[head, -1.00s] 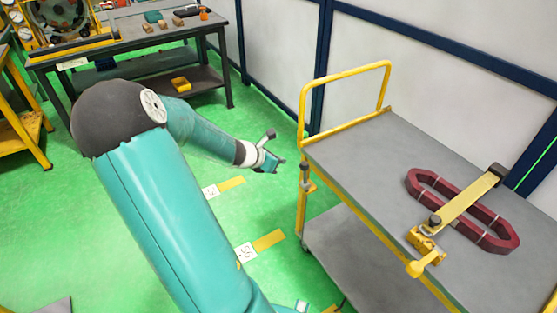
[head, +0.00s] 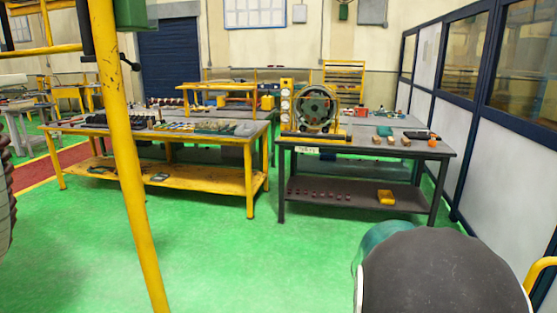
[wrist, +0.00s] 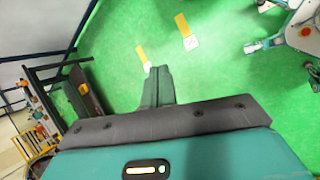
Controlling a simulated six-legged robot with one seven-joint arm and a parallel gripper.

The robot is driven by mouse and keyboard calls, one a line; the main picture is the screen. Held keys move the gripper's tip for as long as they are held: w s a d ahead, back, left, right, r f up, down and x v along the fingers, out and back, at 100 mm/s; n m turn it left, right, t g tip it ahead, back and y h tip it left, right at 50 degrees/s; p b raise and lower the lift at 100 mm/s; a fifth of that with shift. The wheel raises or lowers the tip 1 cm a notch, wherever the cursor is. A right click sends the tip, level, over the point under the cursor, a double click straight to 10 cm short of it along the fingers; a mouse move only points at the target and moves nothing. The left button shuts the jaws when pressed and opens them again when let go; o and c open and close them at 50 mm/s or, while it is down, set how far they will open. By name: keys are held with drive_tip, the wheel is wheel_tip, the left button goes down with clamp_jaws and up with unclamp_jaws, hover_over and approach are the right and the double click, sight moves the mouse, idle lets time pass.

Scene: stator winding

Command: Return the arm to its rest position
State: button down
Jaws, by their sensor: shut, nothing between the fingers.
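My gripper (wrist: 157,87) shows in the wrist view as two dark green fingers lying together. It is shut and empty, over the bare green floor. The head view does not show the gripper. There, only the dark rounded joint and a bit of the teal link of my arm (head: 440,275) show at the lower right. The rest of the arm is out of that view.
In the head view, a grey workbench (head: 365,147) with a round stator machine (head: 316,108) stands ahead, beside a yellow workbench (head: 215,192). A yellow post (head: 130,170) rises close at left. A panelled wall (head: 500,140) bounds the right. Green floor between is clear.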

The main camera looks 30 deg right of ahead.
drive_tip(key=w+a+r+m+t+y, duration=0.2)
drive_tip(key=a+r, duration=0.2)
drive_tip(key=a, duration=0.6)
drive_tip(key=w+a+r+m+t+y, duration=0.15)
drive_tip(key=a+r, duration=0.35)
drive_tip(key=a, duration=0.6)
drive_tip(key=s+a+r+m+t+y, duration=0.1)
drive_tip(key=s+a+r, duration=0.1)
drive_tip(key=a, duration=0.6)
drive_tip(key=s+a+r+m+t+y, duration=0.1)
drive_tip(key=s+a+r+t+y, duration=0.1)
drive_tip(key=a, duration=0.6)
drive_tip(key=shift+r, duration=0.35)
drive_tip(key=shift+d, duration=0.25)
